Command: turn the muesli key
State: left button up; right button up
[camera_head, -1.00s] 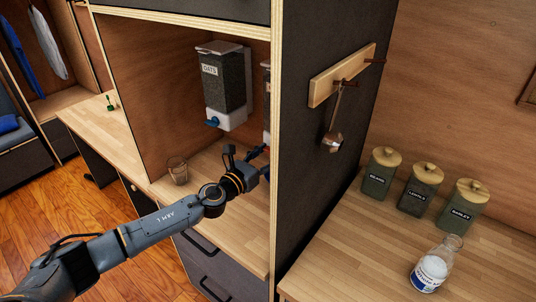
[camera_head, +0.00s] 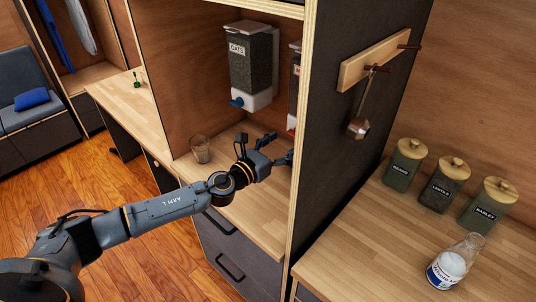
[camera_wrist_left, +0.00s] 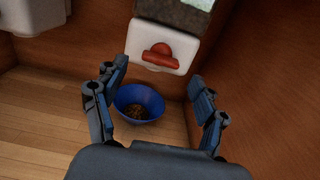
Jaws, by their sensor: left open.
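The muesli dispenser shows in the head view (camera_head: 294,88) as a narrow strip, mostly hidden behind the dark cabinet side panel. In the left wrist view its white base (camera_wrist_left: 178,47) carries a red key (camera_wrist_left: 158,56), and the dark-filled container is cut off above. My left gripper (camera_head: 288,150) is inside the cabinet nook, below the dispenser. In the left wrist view its fingers (camera_wrist_left: 158,98) are spread and empty, and the red key lies beyond them, apart from both. A blue bowl (camera_wrist_left: 139,101) with some brown contents stands below the key. My right gripper is not in view.
An oats dispenser (camera_head: 252,62) with a blue key hangs left of the muesli one. A glass (camera_head: 200,150) stands on the nook counter. The dark side panel (camera_head: 345,120) stands close to the gripper's right. Jars and a bottle (camera_head: 446,270) stand on the right counter.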

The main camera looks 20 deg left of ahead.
pick_arm(q)
jog(key=v, duration=0.8)
jog(key=shift+s, duration=0.1)
